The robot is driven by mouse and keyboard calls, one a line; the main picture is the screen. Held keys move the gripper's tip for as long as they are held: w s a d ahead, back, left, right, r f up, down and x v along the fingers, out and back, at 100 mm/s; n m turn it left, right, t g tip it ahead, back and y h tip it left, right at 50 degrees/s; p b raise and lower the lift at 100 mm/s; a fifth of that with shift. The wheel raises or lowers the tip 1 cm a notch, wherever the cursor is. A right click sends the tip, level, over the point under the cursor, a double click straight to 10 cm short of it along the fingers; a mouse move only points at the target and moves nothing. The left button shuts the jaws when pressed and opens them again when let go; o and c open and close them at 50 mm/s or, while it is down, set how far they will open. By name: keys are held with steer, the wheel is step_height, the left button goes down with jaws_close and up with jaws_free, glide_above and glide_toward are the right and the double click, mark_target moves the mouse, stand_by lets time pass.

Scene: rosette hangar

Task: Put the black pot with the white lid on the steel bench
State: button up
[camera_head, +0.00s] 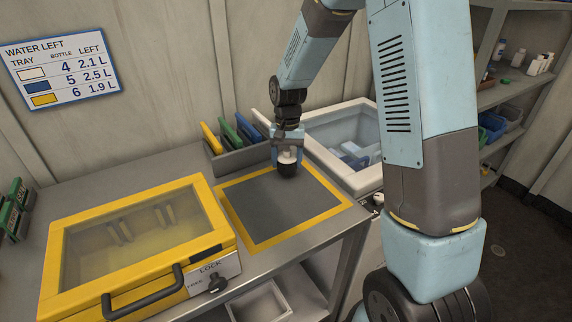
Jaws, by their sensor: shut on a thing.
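The black pot (287,171) with its white lid (288,156) is upright at the far right part of the dark mat with the yellow border. My gripper (287,154) points down from above and is shut on the pot at its lid. I cannot tell whether the pot's base touches the mat or hangs just above it. The fingers hide part of the lid. The steel bench (166,166) runs under the mat, and its bare grey top shows behind the yellow-framed box.
A yellow-framed box with a clear lid (140,240) stands left of the mat (262,212). A rack of coloured panels (238,157) stands behind it. An open white cooler (345,178) is at right. My arm hides part of the right side. The mat's front is clear.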

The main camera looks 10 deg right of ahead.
steer(key=shift+f, duration=0.95)
steer(key=o, duration=1.1)
